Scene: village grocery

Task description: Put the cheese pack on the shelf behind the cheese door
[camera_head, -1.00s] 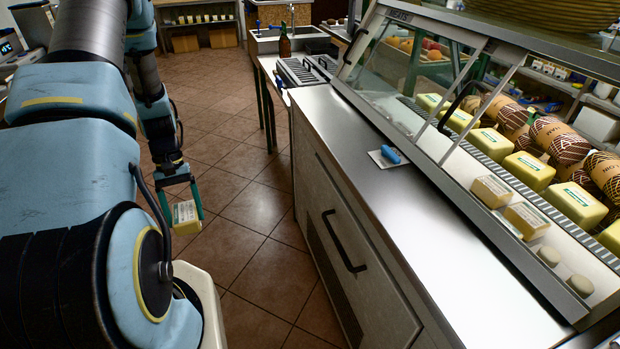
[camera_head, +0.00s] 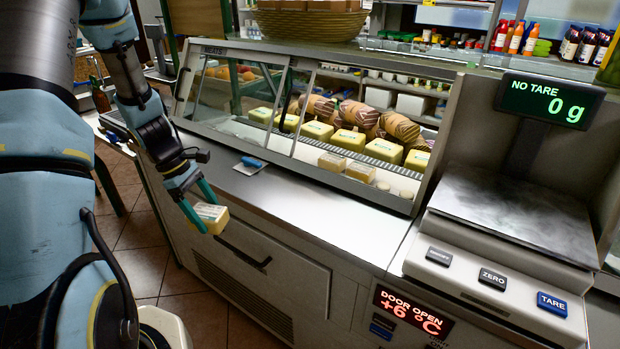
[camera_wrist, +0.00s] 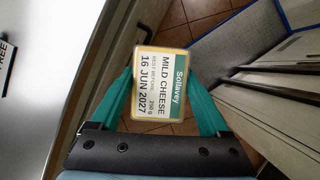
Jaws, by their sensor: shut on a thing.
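My gripper (camera_head: 203,206) is shut on the cheese pack (camera_head: 211,217), a small yellow block with a white and green label. In the wrist view the pack (camera_wrist: 160,82) sits between the green fingers, its label reading "MILD CHEESE". My gripper holds it in front of the counter's front edge, apart from the case. The glass display case (camera_head: 268,68) has a slanted pane marked "MEATS" at left. Its right part appears uncovered. Two similar packs (camera_head: 332,162) stand on the case's front shelf, with small round pieces to their right. I cannot make out a cheese label on the door.
A scale (camera_head: 515,215) stands at right, above a display (camera_head: 412,314) reading "DOOR OPEN +6°C". Larger yellow blocks (camera_head: 348,139) and patterned rolls fill the case behind.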

